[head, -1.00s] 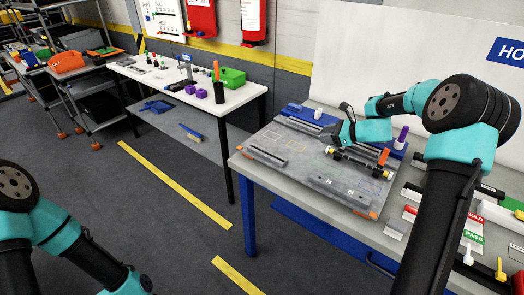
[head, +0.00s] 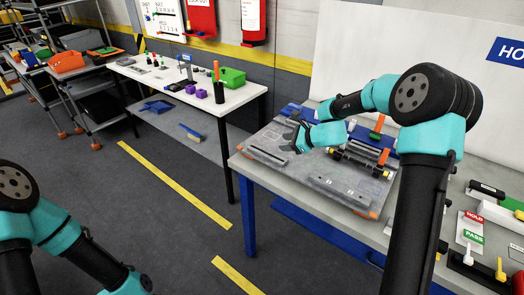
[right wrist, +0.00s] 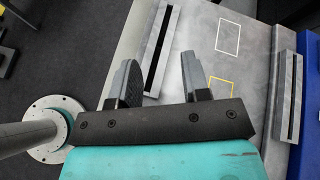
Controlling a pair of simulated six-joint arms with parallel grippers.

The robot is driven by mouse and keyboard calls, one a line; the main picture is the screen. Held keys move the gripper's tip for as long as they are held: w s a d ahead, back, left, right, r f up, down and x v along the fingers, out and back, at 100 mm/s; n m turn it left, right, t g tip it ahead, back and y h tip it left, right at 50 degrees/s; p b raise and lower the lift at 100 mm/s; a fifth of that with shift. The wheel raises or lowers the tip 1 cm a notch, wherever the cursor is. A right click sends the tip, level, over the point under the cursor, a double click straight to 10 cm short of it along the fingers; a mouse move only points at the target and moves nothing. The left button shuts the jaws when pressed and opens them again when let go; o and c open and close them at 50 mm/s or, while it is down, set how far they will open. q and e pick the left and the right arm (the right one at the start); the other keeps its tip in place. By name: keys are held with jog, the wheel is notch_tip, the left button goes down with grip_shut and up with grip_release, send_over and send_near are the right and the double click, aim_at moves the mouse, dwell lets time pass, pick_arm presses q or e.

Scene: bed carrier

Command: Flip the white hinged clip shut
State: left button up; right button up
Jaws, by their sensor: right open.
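My right gripper (head: 293,136) is over the left part of the grey plate (head: 262,172) on the worktable, its jaws apart with nothing between them. In the right wrist view the open right gripper (right wrist: 159,66) has its fingers near a grey slotted bar (right wrist: 153,72); I cannot tell whether they touch it. I cannot make out the white hinged clip for certain in either view; the right arm covers part of the plate's back. My left arm shows at the lower left of the head view, but its gripper is out of frame.
A black roller fixture (head: 360,163) with an orange upright part stands right of my gripper. A slotted block (head: 342,193) lies at the plate's front. HOLD and PARK cards (head: 473,228) lie at the right. A second table (head: 150,75) stands behind on the left.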

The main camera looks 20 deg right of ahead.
jog(key=a+f+n, duration=0.1)
jog(key=a, duration=0.8)
jog(key=shift+s+a+n+g, duration=0.25)
jog(key=shift+a+n+g, duration=0.1)
jog(key=shift+n+g, duration=0.05)
jog(key=shift+f, duration=0.1)
